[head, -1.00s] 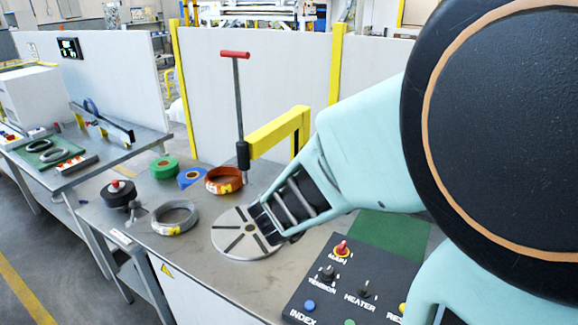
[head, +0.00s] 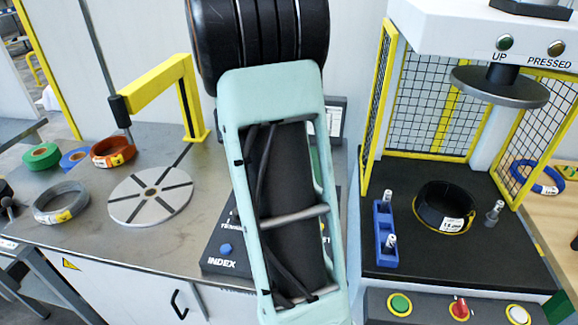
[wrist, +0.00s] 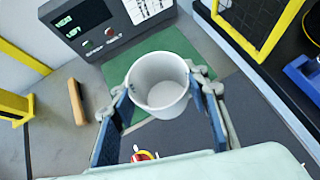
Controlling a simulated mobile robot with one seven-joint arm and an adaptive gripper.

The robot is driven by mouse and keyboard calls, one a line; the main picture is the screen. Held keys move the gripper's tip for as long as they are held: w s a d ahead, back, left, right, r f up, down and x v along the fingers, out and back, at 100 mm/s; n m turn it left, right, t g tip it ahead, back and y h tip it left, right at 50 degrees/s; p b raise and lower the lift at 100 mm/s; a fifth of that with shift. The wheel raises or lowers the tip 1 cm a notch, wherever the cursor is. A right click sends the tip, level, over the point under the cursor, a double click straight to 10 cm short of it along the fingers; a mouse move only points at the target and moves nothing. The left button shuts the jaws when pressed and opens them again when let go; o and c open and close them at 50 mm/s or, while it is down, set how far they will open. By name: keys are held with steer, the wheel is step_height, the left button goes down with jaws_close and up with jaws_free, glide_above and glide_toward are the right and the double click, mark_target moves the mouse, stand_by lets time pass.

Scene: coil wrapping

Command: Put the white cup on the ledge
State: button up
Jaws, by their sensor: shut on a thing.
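The white cup (wrist: 160,82) shows in the wrist view, open end toward the camera. My gripper (wrist: 164,98) is shut on it, with one finger on each side. The cup is above or near a green mat (wrist: 180,45); I cannot tell its height. In the head view my arm hides the gripper and the cup. I cannot tell which surface is the ledge.
A press with a black bed (head: 415,265) and yellow mesh guards stands right, holding a black coil (head: 443,212) and a blue rack (head: 384,235). A grey turntable (head: 150,195) and yellow arm (head: 155,82) stand left. A display box (wrist: 85,30) stands behind the mat.

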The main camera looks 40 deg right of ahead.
steer(key=shift+m+g, duration=0.4)
steer(key=shift+m, duration=0.1)
steer(key=w+d+f, duration=0.2)
steer(key=d+f, duration=0.1)
steer(key=w+d+f+p, duration=0.1)
steer(key=w+d+f, duration=0.2)
steer(key=d, duration=0.1)
steer(key=w+d+f+p, duration=0.1)
steer(key=w+d+f, duration=0.2)
steer(key=d, duration=0.1)
steer(key=shift+d+f, duration=0.2)
steer(key=shift+w+d+f, duration=0.4)
steer(key=shift+w+f, duration=0.05)
steer(key=shift+f, duration=1.8)
steer(key=shift+f, duration=0.1)
steer(key=shift+f, duration=0.15)
steer(key=o, duration=1.1)
